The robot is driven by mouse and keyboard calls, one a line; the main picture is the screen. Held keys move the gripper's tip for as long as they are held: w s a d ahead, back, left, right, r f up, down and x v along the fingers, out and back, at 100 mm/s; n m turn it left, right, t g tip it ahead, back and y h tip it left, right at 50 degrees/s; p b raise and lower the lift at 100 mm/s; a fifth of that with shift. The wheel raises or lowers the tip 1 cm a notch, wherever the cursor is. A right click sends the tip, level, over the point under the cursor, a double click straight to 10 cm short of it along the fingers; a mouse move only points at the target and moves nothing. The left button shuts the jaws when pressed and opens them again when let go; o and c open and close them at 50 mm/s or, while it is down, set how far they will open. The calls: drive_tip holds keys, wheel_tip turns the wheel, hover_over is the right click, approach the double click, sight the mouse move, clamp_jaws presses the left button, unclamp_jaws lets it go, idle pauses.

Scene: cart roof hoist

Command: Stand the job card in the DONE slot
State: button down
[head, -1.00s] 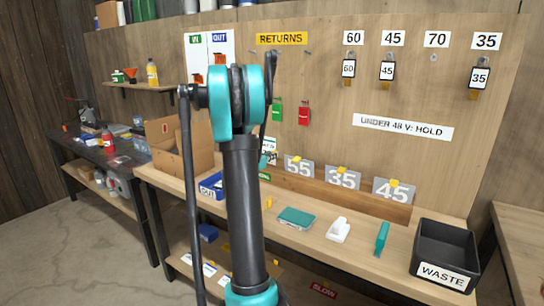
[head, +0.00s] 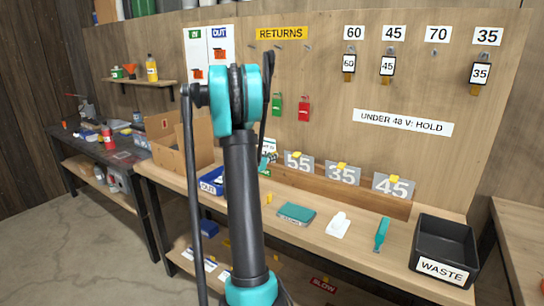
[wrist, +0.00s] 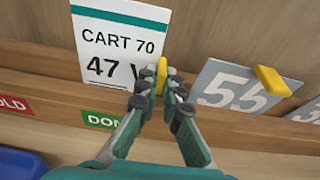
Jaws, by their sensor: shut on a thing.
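The job card (wrist: 122,42) is white with a teal band and reads "CART 70" and "47 V". It has a yellow tab (wrist: 162,78) at its right edge. My gripper (wrist: 160,92) is shut on this tab. The card stands nearly upright in the wrist view, above and behind the green DONE label (wrist: 103,119) on the wooden rail. I cannot tell whether its lower edge is inside the slot. In the head view the card (head: 269,147) shows only partly behind my arm, and my gripper (head: 264,163) is small there.
The red HOLD label (wrist: 14,104) is left of DONE. A grey 55 plate (wrist: 235,88) with a yellow tab stands close on the right, with 35 (head: 343,172) and 45 (head: 393,187) plates beyond. A blue bin (head: 211,187) and cardboard box (head: 183,145) are left. The WASTE bin (head: 443,267) is far right.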

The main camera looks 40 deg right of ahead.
drive_tip(key=shift+f, duration=0.1)
drive_tip(key=c, duration=1.6)
unclamp_jaws()
drive_tip(key=shift+o, duration=0.2)
drive_tip(key=o, duration=0.4)
drive_tip(key=shift+o, duration=0.2)
drive_tip(key=shift+a, duration=0.15)
drive_tip(key=f+v, duration=0.1)
drive_tip(key=v, duration=0.5)
drive_tip(key=shift+s+a, duration=0.25)
drive_tip(key=shift+a, duration=0.1)
drive_tip(key=shift+a, duration=0.1)
drive_tip(key=v, duration=1.2)
